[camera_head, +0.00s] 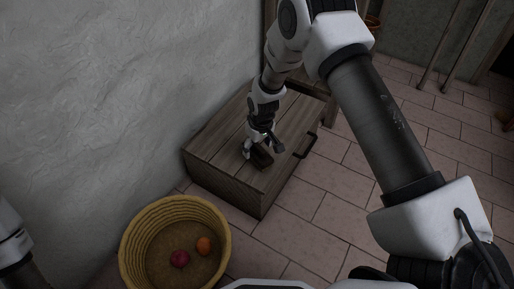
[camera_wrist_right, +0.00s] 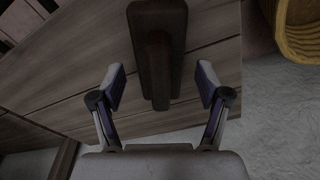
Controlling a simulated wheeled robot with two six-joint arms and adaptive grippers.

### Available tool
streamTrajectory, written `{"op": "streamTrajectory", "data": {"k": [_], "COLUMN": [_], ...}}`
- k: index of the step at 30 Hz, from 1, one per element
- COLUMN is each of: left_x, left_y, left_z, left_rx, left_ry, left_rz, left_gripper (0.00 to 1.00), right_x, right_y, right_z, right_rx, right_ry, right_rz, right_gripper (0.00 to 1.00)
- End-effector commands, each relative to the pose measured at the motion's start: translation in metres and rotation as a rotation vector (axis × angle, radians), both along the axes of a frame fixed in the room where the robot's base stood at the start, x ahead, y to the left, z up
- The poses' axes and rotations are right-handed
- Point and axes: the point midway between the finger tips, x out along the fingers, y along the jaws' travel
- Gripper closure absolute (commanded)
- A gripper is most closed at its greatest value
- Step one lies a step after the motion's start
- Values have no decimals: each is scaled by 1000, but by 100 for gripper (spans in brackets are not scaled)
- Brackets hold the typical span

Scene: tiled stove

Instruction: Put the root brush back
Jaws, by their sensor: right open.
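The root brush (camera_head: 261,158) is a dark brown block with a raised grip. It lies on the lid of a wooden chest (camera_head: 221,147). In the right wrist view the brush (camera_wrist_right: 157,45) is at the top middle, its grip pointing down between the fingers. My right gripper (camera_head: 264,150) is above the lid at the brush. Its fingers stand apart on either side of the grip in the wrist view (camera_wrist_right: 160,85), with gaps on both sides. My left gripper is not in view.
A yellow woven basket (camera_head: 130,250) with a red and an orange round item stands on the floor before the chest. The chest has a dark handle (camera_head: 305,146). A rough pale wall (camera_head: 120,80) rises at the left. Tiled floor (camera_head: 345,200) is clear at the right.

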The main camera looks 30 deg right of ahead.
Motion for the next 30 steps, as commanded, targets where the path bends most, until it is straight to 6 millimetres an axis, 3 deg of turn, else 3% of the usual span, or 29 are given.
{"op": "streamTrajectory", "data": {"k": [1, 3, 9, 16, 20, 23, 26, 27, 30], "left_x": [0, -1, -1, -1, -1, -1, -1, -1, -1], "left_y": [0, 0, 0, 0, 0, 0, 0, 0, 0], "left_z": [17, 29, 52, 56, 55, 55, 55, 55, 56], "left_rx": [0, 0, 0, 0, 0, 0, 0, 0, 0], "left_ry": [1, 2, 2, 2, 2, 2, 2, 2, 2], "left_rz": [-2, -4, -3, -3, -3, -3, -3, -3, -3], "left_gripper": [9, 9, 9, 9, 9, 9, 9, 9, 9], "right_x": [-1, -3, -9, -12, -30, -86, -175, -211, -287], "right_y": [0, -1, -2, -2, 3, 15, 27, 30, 34], "right_z": [24, 43, 86, 98, 76, 29, -18, -28, -36], "right_rx": [0, 0, 0, 0, 6, 20, 27, 25, 13], "right_ry": [-3, -2, -2, -1, 16, 49, 89, 102, 125], "right_rz": [0, 0, -1, 0, -9, -35, -85, -108, -152], "right_gripper": [24, 24, 24, 24, 24, 24, 24, 24, 24]}}
